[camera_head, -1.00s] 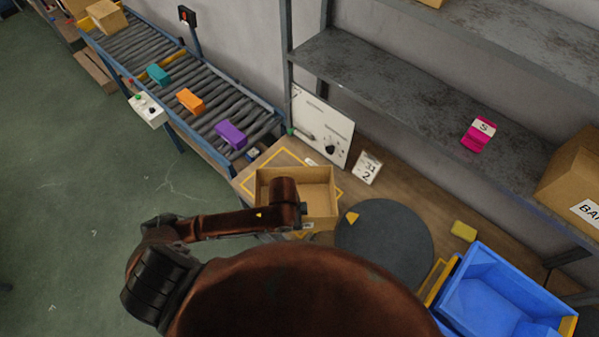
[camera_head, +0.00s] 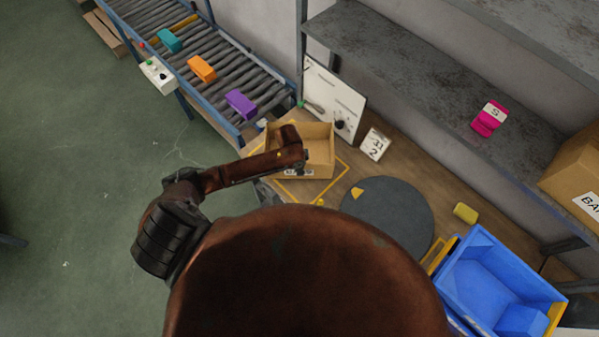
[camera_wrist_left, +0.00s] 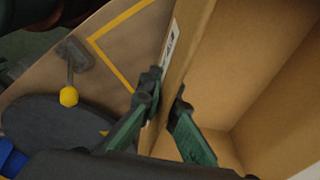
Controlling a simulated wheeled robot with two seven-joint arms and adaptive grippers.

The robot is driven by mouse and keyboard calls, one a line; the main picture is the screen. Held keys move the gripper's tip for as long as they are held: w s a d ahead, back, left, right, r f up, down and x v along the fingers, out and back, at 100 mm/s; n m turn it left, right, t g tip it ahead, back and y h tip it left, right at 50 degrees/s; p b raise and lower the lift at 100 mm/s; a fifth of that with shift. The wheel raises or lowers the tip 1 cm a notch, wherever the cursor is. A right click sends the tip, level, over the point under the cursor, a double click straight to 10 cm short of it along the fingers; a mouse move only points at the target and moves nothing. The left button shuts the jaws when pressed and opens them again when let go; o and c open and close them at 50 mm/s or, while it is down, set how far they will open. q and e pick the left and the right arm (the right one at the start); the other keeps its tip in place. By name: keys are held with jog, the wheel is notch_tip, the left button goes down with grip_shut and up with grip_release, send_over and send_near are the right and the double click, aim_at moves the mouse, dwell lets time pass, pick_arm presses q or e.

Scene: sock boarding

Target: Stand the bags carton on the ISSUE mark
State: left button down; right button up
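An open, empty cardboard carton (camera_head: 318,143) is over the back of the workbench; its small label is too small to read. My left gripper (camera_head: 301,160) is at its near wall. In the left wrist view the fingers (camera_wrist_left: 165,112) straddle the wall of the carton (camera_wrist_left: 240,70), one inside and one outside, closed on it. A yellow outline (camera_head: 335,182) on the bench lies partly bare in front of and right of the carton. Whether the carton touches the bench is unclear. Another carton (camera_head: 575,170) on the shelf reads "BA", cut off. My right gripper is out of view.
A dark round plate (camera_head: 390,220) lies right of the outline, with a yellow-knobbed lever (camera_wrist_left: 69,96) nearby. A white panel (camera_head: 333,98) and number card (camera_head: 375,144) stand behind. A blue bin (camera_head: 490,280) is at right, a roller conveyor (camera_head: 215,62) with coloured blocks at left.

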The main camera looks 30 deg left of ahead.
pick_arm(q)
jog(key=shift+w+a+f, duration=0.1)
jog(key=shift+w+f, duration=0.1)
jog(key=shift+w, duration=0.05)
jog(key=shift+a+f, duration=0.1)
jog(key=shift+f, duration=1.55)
jog(key=shift+f, duration=0.15)
jog(key=c, duration=2.2)
grip_release()
jog(key=shift+o, duration=0.2)
notch_tip(320, 180, up, 12)
jog(key=s+a, duration=0.1)
jog(key=shift+a+b, duration=0.25)
jog(key=shift+b, duration=0.1)
